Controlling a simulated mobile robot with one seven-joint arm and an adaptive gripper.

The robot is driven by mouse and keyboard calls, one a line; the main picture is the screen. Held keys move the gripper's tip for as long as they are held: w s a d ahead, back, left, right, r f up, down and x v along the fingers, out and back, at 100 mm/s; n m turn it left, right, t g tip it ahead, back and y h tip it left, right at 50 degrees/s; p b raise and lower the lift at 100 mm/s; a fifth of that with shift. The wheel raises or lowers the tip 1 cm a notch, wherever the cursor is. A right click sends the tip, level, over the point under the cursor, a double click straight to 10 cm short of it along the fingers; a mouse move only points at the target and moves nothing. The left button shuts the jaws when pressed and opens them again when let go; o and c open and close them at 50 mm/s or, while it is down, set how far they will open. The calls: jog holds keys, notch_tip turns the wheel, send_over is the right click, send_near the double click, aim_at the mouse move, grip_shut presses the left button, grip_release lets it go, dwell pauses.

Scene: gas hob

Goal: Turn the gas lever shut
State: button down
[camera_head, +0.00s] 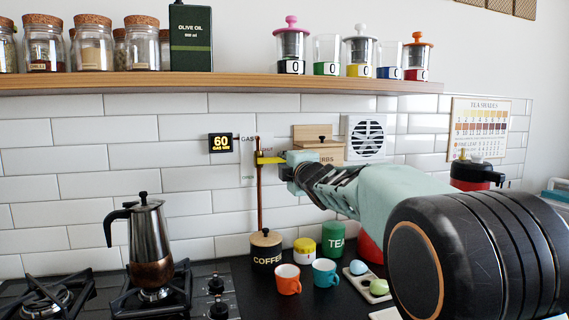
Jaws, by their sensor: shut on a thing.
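The yellow gas lever (268,159) is on the vertical copper pipe (260,205) against the tiled wall. It points out to the right of the pipe, roughly level. My gripper (288,158) comes in from the right and is shut on the lever's outer end. The fingertips are small in this view, and the held end of the lever is partly hidden by them. A "GAS" label (248,139) is on the wall beside the top of the pipe, and part of another label behind the lever is covered.
A display reading 60 (221,143) is left of the pipe. A coffee jar (266,253), an orange mug (288,280) and a teal mug (325,273) stand below. A moka pot (149,245) stands on the hob. A wooden shelf (230,82) runs above.

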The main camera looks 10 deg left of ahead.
jog(key=shift+r, duration=0.1)
jog(key=c, duration=1.9)
grip_release()
jog(key=shift+c, duration=0.2)
jog(key=shift+s, duration=0.1)
jog(key=v, duration=1.1)
jog(key=shift+s+d, duration=0.2)
jog(key=shift+s, duration=0.15)
